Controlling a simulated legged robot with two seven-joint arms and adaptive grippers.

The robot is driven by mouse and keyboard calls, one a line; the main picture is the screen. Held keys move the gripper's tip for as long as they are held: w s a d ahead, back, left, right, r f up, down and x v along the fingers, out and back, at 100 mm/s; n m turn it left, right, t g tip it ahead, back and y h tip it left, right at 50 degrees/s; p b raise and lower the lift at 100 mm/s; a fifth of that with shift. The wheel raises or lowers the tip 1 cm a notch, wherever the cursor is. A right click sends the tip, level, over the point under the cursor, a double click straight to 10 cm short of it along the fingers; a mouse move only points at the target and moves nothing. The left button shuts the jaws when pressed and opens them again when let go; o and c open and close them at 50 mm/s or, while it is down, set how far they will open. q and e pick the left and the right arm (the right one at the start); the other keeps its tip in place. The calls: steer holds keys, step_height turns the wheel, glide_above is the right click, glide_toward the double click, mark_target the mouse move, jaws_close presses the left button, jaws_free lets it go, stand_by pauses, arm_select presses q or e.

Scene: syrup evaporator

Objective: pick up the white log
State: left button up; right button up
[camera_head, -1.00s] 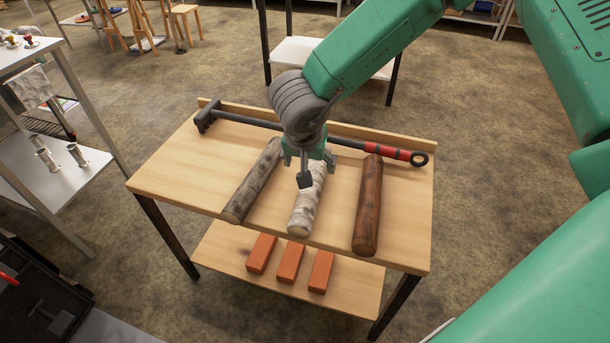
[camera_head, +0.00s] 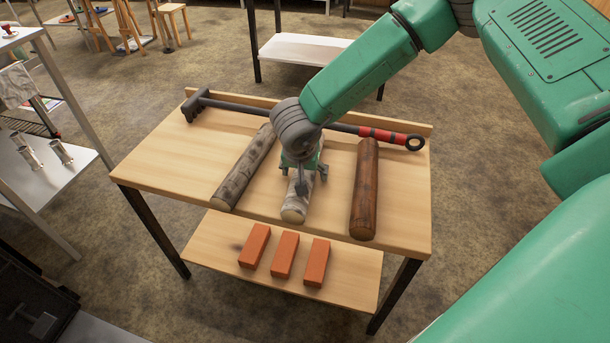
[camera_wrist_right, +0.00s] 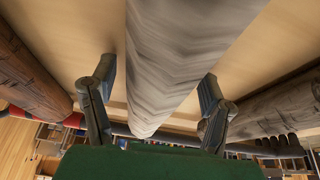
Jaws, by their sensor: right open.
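The white log (camera_head: 296,208) lies on the wooden table between two other logs, its near end toward the table's front edge. My right gripper (camera_head: 303,187) is over it and hides its middle and far part in the head view. In the right wrist view the white log (camera_wrist_right: 180,50) runs between the two spread fingers of my right gripper (camera_wrist_right: 155,95), one on each side. Gaps show between the fingers and the log. My left gripper is not in view.
A grey-brown log (camera_head: 243,170) lies left of the white log and a dark brown log (camera_head: 365,190) lies right. A long tool with a red handle (camera_head: 383,134) lies behind them along the table's back ledge. Orange bricks (camera_head: 285,255) sit on the shelf (camera_head: 347,283) below.

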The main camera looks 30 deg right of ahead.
steer(key=shift+d, duration=0.1)
steer(key=shift+d, duration=0.15)
steer(key=c, duration=1.6)
steer(key=shift+r, duration=0.1)
